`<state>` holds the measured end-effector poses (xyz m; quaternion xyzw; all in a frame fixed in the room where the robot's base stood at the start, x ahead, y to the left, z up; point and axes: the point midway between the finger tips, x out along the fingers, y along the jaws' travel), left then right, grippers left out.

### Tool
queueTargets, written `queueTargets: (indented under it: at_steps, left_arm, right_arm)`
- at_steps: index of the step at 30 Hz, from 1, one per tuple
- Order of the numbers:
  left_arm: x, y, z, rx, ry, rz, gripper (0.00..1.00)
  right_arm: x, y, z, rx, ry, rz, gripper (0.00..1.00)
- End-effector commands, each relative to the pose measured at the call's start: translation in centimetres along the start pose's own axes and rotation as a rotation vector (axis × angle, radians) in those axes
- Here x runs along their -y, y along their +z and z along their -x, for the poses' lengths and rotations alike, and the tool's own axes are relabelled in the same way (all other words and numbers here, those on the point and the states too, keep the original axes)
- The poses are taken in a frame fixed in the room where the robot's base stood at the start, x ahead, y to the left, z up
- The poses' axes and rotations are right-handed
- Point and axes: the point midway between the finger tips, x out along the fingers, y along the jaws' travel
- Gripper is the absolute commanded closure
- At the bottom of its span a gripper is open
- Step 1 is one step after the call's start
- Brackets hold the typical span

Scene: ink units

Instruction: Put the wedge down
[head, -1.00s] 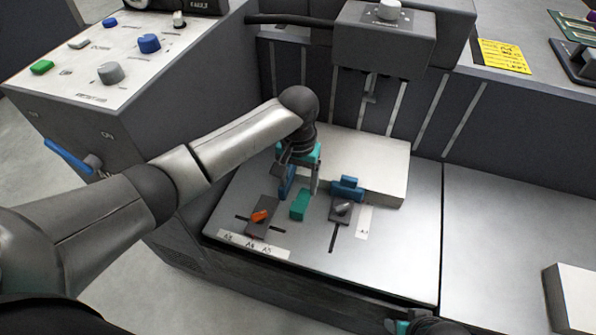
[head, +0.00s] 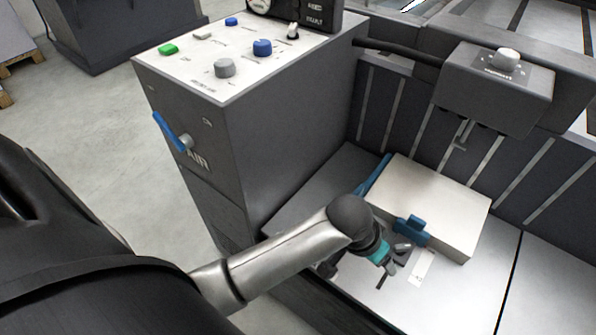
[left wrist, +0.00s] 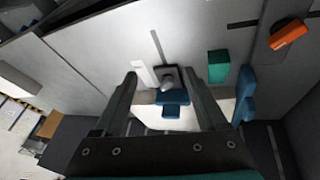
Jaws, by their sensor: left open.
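A teal block (left wrist: 218,66), the likeliest wedge, lies on the pale metal plate (left wrist: 105,62) in the left wrist view. It is outside my left gripper's fingers, and in the head view I cannot make it out. My left gripper (left wrist: 159,76) is open, with a grey knob on a dark slide (left wrist: 167,79) showing between its fingers. I cannot tell whether they touch the knob. In the head view the left gripper (head: 386,272) points down near the plate's front, beside a blue stop (head: 411,229). My right gripper is out of view.
A pale stack (head: 433,205) stands behind the gripper, with a long blue piece (head: 373,175) along its left side. An orange lever (left wrist: 288,34) is to the right in the wrist view. A control cabinet (head: 285,125) rises at left. The plate's right part is clear.

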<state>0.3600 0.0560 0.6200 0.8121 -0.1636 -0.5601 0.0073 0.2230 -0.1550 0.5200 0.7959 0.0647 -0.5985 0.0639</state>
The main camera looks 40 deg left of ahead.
Motion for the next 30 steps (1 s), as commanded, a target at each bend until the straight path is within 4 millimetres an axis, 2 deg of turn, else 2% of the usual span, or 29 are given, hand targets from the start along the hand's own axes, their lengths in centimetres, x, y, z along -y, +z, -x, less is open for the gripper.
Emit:
queueTargets:
  at_steps: [1, 9, 13, 18, 30]
  left_arm:
    - [0.5, 2.1, -0.5, 0.000, -0.011, 0.015, 0.26]
    - [5.7, 13.1, -2.2, 0.055, -0.163, 0.028, 0.26]
    - [7.2, 16.5, -2.0, 0.087, -0.215, 0.016, 0.26]
    - [7.9, 18.0, -1.9, 0.101, -0.239, 0.007, 0.26]
    - [7.8, 17.9, -1.9, 0.101, -0.238, 0.008, 0.26]
  right_arm:
    - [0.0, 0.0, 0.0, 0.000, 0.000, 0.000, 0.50]
    - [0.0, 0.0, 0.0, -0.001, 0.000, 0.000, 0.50]
    - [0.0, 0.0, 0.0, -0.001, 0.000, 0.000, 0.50]
    - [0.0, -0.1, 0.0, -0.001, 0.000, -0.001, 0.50]
    - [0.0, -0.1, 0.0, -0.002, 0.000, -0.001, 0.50]
